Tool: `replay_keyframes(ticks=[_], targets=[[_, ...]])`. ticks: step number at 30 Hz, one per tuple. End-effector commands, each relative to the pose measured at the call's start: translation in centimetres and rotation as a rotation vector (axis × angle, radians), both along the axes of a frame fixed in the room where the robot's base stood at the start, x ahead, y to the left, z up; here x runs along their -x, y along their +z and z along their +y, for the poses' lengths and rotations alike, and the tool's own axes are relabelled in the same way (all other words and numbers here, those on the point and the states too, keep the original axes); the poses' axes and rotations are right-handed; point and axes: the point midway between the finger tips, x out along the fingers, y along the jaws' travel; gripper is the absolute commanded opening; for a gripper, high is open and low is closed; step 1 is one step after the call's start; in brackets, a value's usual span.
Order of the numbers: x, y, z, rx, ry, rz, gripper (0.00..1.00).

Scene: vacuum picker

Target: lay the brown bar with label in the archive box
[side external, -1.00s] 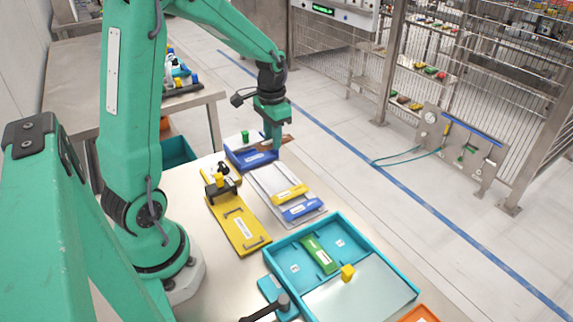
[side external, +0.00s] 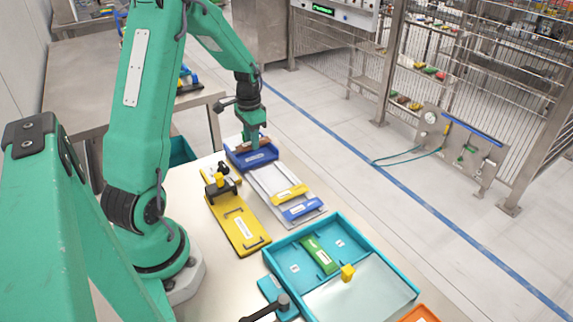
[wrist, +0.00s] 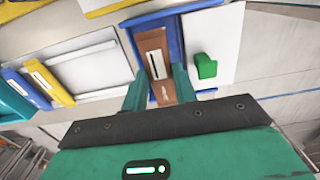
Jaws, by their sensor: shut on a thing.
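My gripper (side external: 254,139) is over the blue open-sided box (side external: 262,159) at the back of the bench. In the wrist view, its fingers (wrist: 159,90) are shut on the sides of the brown bar (wrist: 152,43), which has a white label. The bar lies lengthwise between the walls of the blue box (wrist: 173,28) in that view. I cannot tell whether it touches the floor of the box. In the side view only bits of brown show around the fingertips.
A grey rack (side external: 267,184) with yellow and blue bars stands just in front of the blue box. A yellow plate (side external: 236,222) lies left of it. A teal tray (side external: 345,228) holding a green bar is nearer. A green block (wrist: 205,66) stands beside the blue box.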

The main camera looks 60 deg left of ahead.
Motion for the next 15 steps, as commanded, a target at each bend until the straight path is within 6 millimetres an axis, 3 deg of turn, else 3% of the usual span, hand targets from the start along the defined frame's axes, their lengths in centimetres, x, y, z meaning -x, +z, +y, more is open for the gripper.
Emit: replay_keyframes(ticks=[15], targets=[[0.0, -4.0, -0.1, 0.0, 0.0, 0.001, 0.06]])
